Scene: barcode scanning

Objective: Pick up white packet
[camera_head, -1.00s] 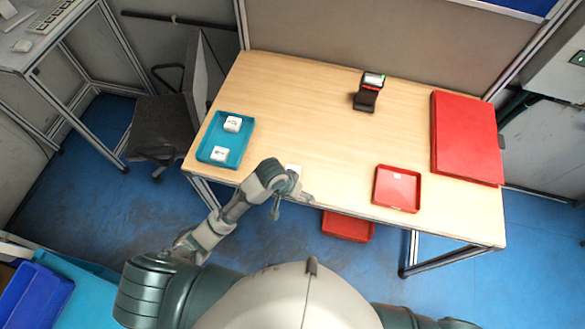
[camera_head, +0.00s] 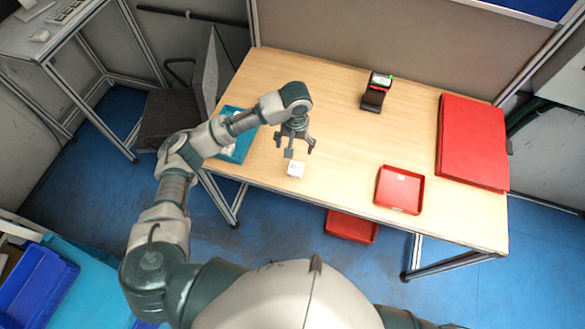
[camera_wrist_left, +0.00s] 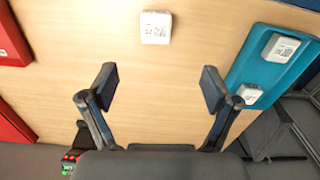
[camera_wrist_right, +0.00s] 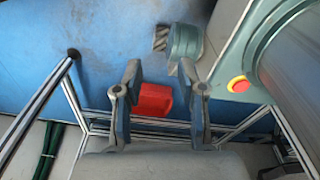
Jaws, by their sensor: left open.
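A small white packet (camera_head: 296,170) lies on the wooden table near its front edge. In the left wrist view the white packet (camera_wrist_left: 155,28) shows a printed code on its face, ahead of the fingertips. My left gripper (camera_head: 299,150) is open and empty above the table, just behind the packet and apart from it. Its spread fingers show in the left wrist view (camera_wrist_left: 158,90). My right gripper (camera_wrist_right: 157,75) is open and empty in the right wrist view, which looks toward the blue floor, away from the table top.
A teal tray (camera_wrist_left: 258,62) holds white packets and is partly behind my left arm in the head view. A scanner (camera_head: 376,92) stands at the back. A small red tray (camera_head: 400,189) and a large red box (camera_head: 472,142) are at the right. The table's middle is clear.

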